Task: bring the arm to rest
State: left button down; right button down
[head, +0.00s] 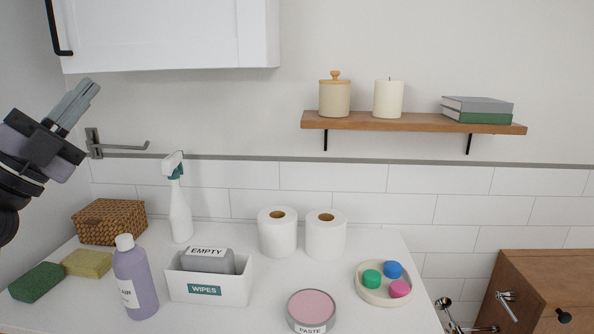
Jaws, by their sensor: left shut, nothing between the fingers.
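My left gripper (77,103) comes in from the left edge, raised above the counter's left end. It is shut and holds nothing. Its fingers point up and to the right, below the white wall cabinet and to the left of the wall hook. It appears apart from the things around it. My right gripper is not in view.
The counter (235,318) holds a spray bottle (180,210), purple bottle (134,280), wipes box (235,290), paper rolls (278,235) and round tray (372,297). A wooden shelf (420,124) is right.

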pick_arm(q)
jog(key=s+a+f+n+g+y, duration=0.1)
jog(key=s+f+n+g+y, duration=0.25)
jog(key=f+n+y, duration=1.1)
jog(key=s+a+f+n+g+y, duration=0.1)
jog(key=s+f+n+g+y, duration=0.5)
jog(key=f, duration=1.6)
jog(key=s+d+f+g+h, duration=0.3)
jog(key=s+d+f+g, duration=0.15)
jog(key=s+f, duration=0.4)
jog(key=s+d+f+g+h, duration=0.35)
jog(key=s+d+f, duration=0.3)
jog(key=s, duration=0.25)
jog(key=w+d+f+t+h, duration=0.1)
jog(key=w+d+f+t, duration=0.1)
jog(key=w+f+t, duration=0.4)
notch_tip(320, 180, down, 3)
jog(key=shift+w+d+f, duration=0.1)
jog(key=shift+w+d, duration=0.15)
